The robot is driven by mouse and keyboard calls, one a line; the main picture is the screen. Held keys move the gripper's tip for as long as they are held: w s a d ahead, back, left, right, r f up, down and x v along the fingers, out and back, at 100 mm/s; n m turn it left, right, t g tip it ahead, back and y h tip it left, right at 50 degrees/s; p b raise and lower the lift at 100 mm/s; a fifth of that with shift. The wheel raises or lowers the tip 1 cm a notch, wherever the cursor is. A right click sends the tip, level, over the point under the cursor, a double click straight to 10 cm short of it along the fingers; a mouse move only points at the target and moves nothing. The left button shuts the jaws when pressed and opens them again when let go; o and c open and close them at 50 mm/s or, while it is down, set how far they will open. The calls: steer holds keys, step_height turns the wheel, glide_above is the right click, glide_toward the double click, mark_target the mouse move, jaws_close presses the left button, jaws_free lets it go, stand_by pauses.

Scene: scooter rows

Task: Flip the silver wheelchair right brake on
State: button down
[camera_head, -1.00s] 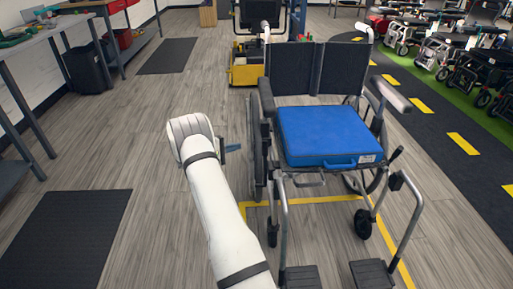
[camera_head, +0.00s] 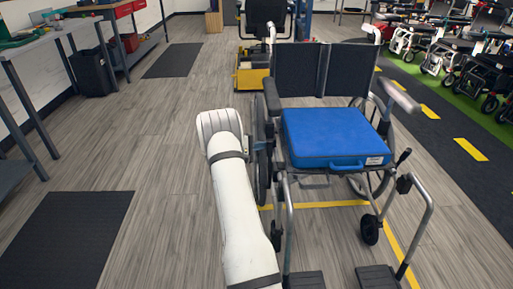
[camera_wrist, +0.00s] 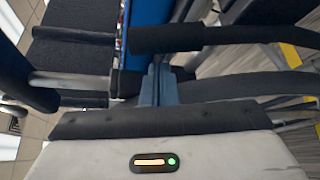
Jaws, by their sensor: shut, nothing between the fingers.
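The silver wheelchair (camera_head: 287,225) faces me, with a blue cushion (camera_head: 335,135) on its seat. A brake lever (camera_head: 403,157) stands at the picture-right side of the seat. On the picture-left side, the chair's own right, I cannot make out the brake lever behind my gripper. My gripper (camera_head: 258,147) is shut and empty, beside the picture-left wheel (camera_head: 263,175) near seat height. In the wrist view its blue fingers (camera_wrist: 158,87) are together, close to a black padded bar (camera_wrist: 190,37); I cannot tell whether they touch or which part it is.
Footplates (camera_head: 376,277) project toward me at the chair's front. A yellow-based machine (camera_head: 252,79) stands behind the chair. A workbench (camera_head: 45,45) lines the left, and scooters (camera_head: 460,55) line the right. The floor left of my arm is clear, with dark mats (camera_head: 65,230).

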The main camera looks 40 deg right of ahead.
steer(key=shift+s+a+r, duration=0.15)
steer(key=shift+s+a, duration=0.05)
steer(key=shift+s, duration=0.15)
steer(key=shift+a, duration=0.1)
